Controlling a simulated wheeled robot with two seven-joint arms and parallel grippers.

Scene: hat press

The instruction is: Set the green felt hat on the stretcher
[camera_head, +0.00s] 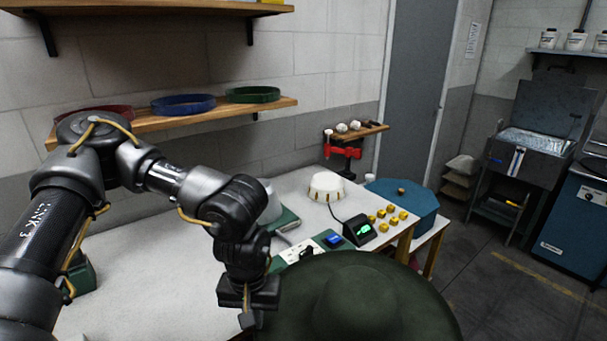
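The dark green felt hat (375,290) is large and close at the bottom of the head view. Its crown faces up, and its lower brim is cut off by the frame edge. My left gripper (250,318) points down at the hat's left brim edge; its fingertips are small and dark, and I cannot tell whether they grip the brim. A white dome-shaped block (327,184) with small marks round its base stands on the white table, beyond the hat. A pale rounded form on a green base (286,220) is partly hidden behind my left arm. I cannot tell which is the stretcher. My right gripper is not in view.
The white table (150,265) also bears a small box with a green display (360,230) and several yellow knobs. A wooden shelf (180,118) holds red, blue and green bands.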

